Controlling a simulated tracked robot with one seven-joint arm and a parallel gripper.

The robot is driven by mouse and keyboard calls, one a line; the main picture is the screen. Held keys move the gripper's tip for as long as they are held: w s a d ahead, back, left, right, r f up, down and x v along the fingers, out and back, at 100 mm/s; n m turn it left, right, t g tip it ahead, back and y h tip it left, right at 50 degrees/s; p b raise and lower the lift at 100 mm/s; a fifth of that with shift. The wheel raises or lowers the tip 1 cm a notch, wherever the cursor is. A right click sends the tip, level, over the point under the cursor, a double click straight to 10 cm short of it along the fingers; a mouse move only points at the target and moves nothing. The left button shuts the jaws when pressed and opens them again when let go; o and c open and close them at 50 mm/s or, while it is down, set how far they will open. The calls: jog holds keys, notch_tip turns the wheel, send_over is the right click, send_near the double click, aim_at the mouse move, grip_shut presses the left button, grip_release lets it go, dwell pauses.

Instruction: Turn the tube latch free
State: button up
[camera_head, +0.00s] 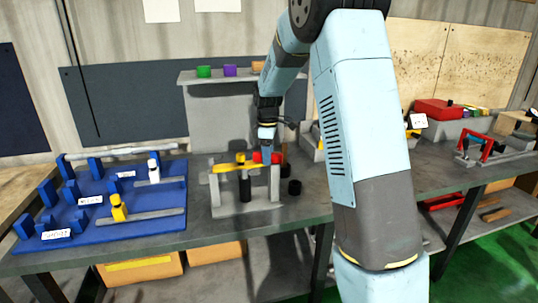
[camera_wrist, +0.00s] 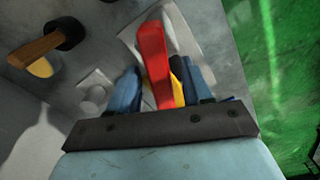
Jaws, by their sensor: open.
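A small grey fixture (camera_head: 246,208) stands on the bench with upright posts and a yellow bar (camera_head: 232,168) across them. A red handle (camera_head: 266,157), which looks like the tube latch, is at the right end of the bar. My gripper (camera_head: 266,140) is right above the red handle, pointing down. In the wrist view the red handle (camera_wrist: 153,60) stands between my open blue fingers (camera_wrist: 160,88), with a yellow part behind it. I cannot tell whether either finger touches it. A dark cylinder (camera_head: 245,188) stands upright below the bar.
A blue board (camera_head: 150,222) with blocks and rods lies to the left. A grey shelf (camera_head: 215,77) with coloured pieces is behind. A red-handled frame (camera_head: 480,148) is far right. The front bench strip is clear.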

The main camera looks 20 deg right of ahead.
jog(key=shift+c, duration=0.4)
grip_shut()
